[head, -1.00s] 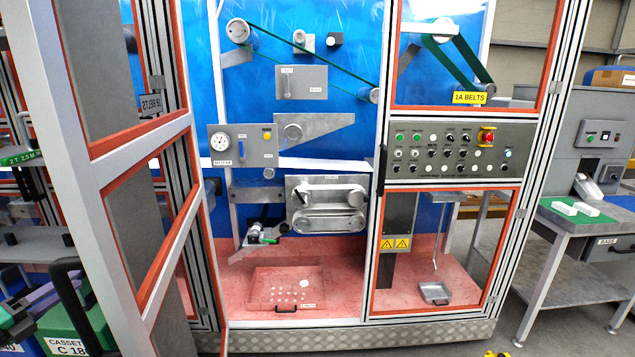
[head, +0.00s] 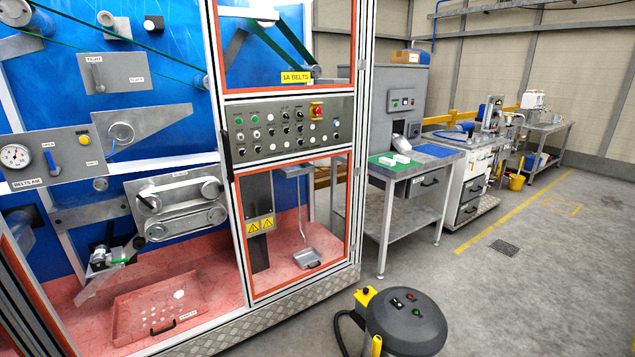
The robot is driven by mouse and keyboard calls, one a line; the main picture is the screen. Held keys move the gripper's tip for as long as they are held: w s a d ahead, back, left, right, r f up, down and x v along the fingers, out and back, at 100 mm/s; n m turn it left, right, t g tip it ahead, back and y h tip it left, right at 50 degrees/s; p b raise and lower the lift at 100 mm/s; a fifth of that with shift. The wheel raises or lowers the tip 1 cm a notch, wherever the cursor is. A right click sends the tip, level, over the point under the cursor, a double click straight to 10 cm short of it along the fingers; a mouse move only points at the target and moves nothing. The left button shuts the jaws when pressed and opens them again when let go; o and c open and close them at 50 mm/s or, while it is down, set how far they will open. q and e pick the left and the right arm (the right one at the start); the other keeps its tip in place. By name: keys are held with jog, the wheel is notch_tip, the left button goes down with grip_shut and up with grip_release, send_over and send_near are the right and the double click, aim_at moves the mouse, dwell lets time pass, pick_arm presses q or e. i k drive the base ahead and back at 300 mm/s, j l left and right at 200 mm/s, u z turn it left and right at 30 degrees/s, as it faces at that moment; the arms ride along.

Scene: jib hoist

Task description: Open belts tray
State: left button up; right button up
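The belts tray (head: 158,305) is a flat red tray with holes and several pale round pieces. It sits on the red floor of the machine cabinet at lower left. It has a dark handle (head: 163,328) and a small white label on its front edge, too small to read surely. The cabinet bay in front of it looks open. Neither of my grippers is in view.
A control panel (head: 287,124) and a framed lower window (head: 292,228) stand right of the tray bay. A black and yellow round machine (head: 405,322) stands on the floor at the front. A work table (head: 412,178) is further right. Grey floor is clear at right.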

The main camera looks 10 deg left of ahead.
aim_at(140, 314)
jog(key=j+u, duration=0.75)
jog(key=j, duration=0.3)
jog(key=j+u, duration=0.4)
jog(key=i+j+u, duration=0.15)
jog(key=j+u, duration=0.2)
jog(key=j, duration=0.2)
jog(key=l+u, duration=0.4)
jog(key=l, duration=0.3)
jog(key=l+u, duration=0.8)
jog(key=l, duration=0.3)
jog(key=l+u, duration=0.4)
jog(key=k+l, duration=0.05)
jog(key=l, duration=0.05)
